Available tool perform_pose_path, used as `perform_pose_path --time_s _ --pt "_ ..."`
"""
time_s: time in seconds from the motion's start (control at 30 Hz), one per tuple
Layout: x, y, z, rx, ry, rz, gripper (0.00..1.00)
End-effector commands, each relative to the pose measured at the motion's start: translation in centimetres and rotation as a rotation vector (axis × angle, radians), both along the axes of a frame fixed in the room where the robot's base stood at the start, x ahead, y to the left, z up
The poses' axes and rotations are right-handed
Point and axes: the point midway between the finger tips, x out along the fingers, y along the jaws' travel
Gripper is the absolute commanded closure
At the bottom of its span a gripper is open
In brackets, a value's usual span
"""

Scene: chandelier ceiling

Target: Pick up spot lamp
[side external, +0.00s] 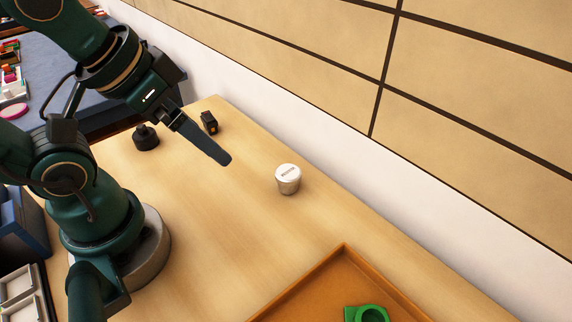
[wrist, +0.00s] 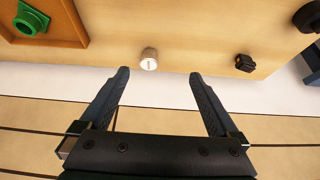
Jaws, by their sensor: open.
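No thing is labelled as the spot lamp, so I cannot tell for certain which it is. A short white and silver cylinder (side external: 288,179) stands upright on the wooden table; it also shows in the wrist view (wrist: 149,60), beyond the gap between my fingers. A small black block with an orange mark (side external: 209,122) and a black round knob-like piece (side external: 146,137) stand farther back. The wrist view shows the block (wrist: 245,63) and the round piece (wrist: 308,16) at right. My gripper (wrist: 160,76) is open and empty, above the table and apart from all three.
An orange-brown tray (side external: 296,293) holding a green part (side external: 368,313) lies at the front right. A white and tan panelled wall (side external: 330,150) runs along the table's far edge. The wooden table (side external: 225,235) is clear between my base and the cylinder.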

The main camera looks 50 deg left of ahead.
Motion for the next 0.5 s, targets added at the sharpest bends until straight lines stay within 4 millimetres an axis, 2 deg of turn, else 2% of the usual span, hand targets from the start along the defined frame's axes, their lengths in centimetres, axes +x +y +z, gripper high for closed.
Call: perform_pose_path --time_s 0.07,0.2,0.37,0.5 --pt "-0.2 0.2 -0.1 0.021 0.01 -0.02 0.03" --pt "-0.1 2.2 0.2 0.158 0.032 -0.087 0.03" --pt "0.6 4.6 -0.2 0.373 0.162 -0.245 0.03" --pt "1.9 6.2 -0.6 0.557 0.286 -0.412 0.03"
